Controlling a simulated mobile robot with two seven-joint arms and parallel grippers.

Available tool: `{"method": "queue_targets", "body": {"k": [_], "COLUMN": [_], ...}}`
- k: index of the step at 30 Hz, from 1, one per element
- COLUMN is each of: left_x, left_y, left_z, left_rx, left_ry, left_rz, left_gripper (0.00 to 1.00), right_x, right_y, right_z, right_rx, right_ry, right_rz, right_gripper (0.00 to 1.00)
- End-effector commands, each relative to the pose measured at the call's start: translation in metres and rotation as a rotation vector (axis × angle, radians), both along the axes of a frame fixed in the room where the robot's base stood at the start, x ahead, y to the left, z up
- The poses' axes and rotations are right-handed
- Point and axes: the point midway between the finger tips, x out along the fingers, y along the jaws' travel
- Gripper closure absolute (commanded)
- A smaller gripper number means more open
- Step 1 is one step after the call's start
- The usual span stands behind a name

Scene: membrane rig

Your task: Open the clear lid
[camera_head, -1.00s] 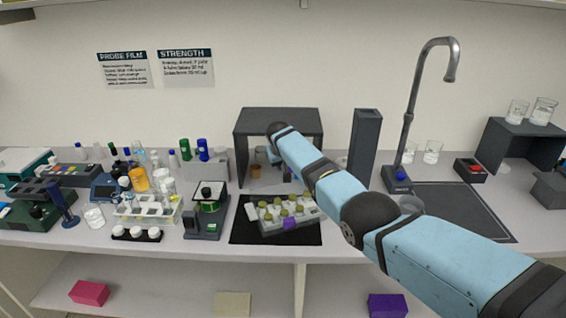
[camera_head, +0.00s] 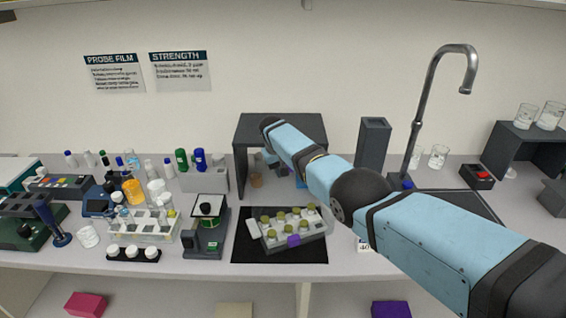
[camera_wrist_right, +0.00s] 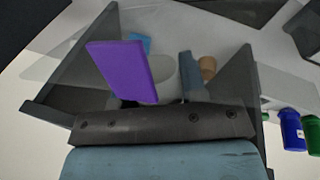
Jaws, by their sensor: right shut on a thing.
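My right arm (camera_head: 345,185) reaches from the right to the open front of a dark grey box (camera_head: 280,122) at the back of the counter. In the right wrist view my right gripper (camera_wrist_right: 160,88) is shut on a flat purple piece (camera_wrist_right: 120,70), which partly hides the jaws. The box's side walls show around it. I cannot clearly make out a clear lid. A greyish see-through area (camera_wrist_right: 62,45) shows at the upper left of the wrist view, but I cannot tell what it belongs to. My left gripper is not in view.
A rack of vials (camera_head: 290,229) with a purple tab stands on a black mat (camera_head: 245,254). Bottles and tube racks crowd the left. A grey column (camera_head: 373,143) and curved tap (camera_head: 418,110) stand right of the box. Blue-capped bottles (camera_wrist_right: 291,130) show in the wrist view.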

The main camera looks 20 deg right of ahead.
Motion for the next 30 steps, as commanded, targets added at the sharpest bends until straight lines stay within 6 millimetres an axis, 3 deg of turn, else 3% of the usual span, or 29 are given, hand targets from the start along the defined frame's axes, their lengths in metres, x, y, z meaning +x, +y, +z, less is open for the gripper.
{"method": "queue_targets", "body": {"k": [10, 11, 14, 24, 30], "left_x": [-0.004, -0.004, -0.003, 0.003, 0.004], "left_y": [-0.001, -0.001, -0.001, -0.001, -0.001], "left_z": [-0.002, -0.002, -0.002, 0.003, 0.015], "left_rx": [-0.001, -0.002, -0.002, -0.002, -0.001], "left_ry": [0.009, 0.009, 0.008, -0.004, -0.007], "left_rz": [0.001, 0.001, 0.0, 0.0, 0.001], "left_gripper": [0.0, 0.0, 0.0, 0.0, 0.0], "right_x": [0.0, 0.0, 0.0, 0.0, -0.002], "right_y": [-0.001, -0.001, -0.001, 0.0, 0.006], "right_z": [0.0, 0.0, 0.0, 0.003, 0.027], "right_rx": [-0.002, -0.002, -0.001, -0.001, 0.0], "right_ry": [0.001, 0.001, 0.001, 0.001, -0.002], "right_rz": [0.001, 0.001, 0.0, 0.0, 0.001], "right_gripper": [1.0, 0.59, 0.36, 0.35, 0.35]}}
